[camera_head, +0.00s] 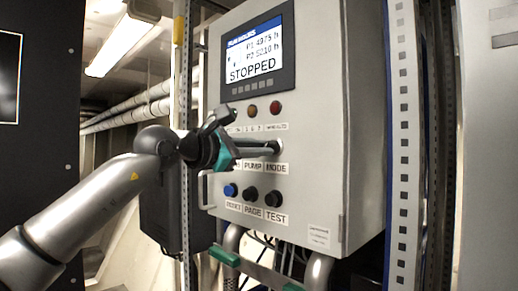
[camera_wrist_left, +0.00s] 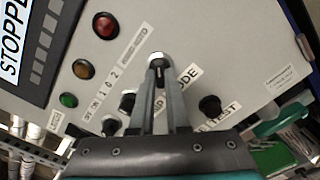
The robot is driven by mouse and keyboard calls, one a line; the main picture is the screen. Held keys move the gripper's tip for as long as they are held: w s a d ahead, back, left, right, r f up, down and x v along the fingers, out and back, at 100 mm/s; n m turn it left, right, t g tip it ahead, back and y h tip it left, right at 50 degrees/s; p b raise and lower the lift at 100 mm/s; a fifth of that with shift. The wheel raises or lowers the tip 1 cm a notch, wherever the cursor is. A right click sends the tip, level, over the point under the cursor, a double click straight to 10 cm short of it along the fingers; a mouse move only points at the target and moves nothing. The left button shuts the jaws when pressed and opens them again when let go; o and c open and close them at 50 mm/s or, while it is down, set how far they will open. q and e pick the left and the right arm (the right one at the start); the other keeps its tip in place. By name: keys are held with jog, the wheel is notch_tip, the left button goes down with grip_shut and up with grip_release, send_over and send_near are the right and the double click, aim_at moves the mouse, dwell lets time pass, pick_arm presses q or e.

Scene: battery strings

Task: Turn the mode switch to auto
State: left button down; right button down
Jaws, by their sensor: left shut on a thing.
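The mode switch (camera_wrist_left: 158,72) is a small dark knob with a pale ring on the grey control cabinet (camera_head: 312,120). In the left wrist view it sits between the fingertips of my left gripper (camera_wrist_left: 159,66). My left gripper (camera_head: 272,147) reaches in from the left in the head view and is shut on the switch, just above the PUMP and MODE labels (camera_head: 275,168). The fingers hide most of the knob, so I cannot tell which position it points to. My right gripper is in neither view.
The display (camera_head: 257,52) reads STOPPED. Amber (camera_head: 252,110) and red (camera_head: 275,107) lamps sit above the switch. A blue button (camera_head: 230,190) and black PAGE (camera_head: 251,193) and TEST (camera_head: 273,197) buttons are close below. A cabinet handle (camera_head: 203,190) projects at left.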

pick_arm(q)
jog(key=c, duration=0.9)
grip_release()
jog(key=b+v, duration=0.5)
jog(key=v, duration=1)
jog(key=shift+a, duration=0.1)
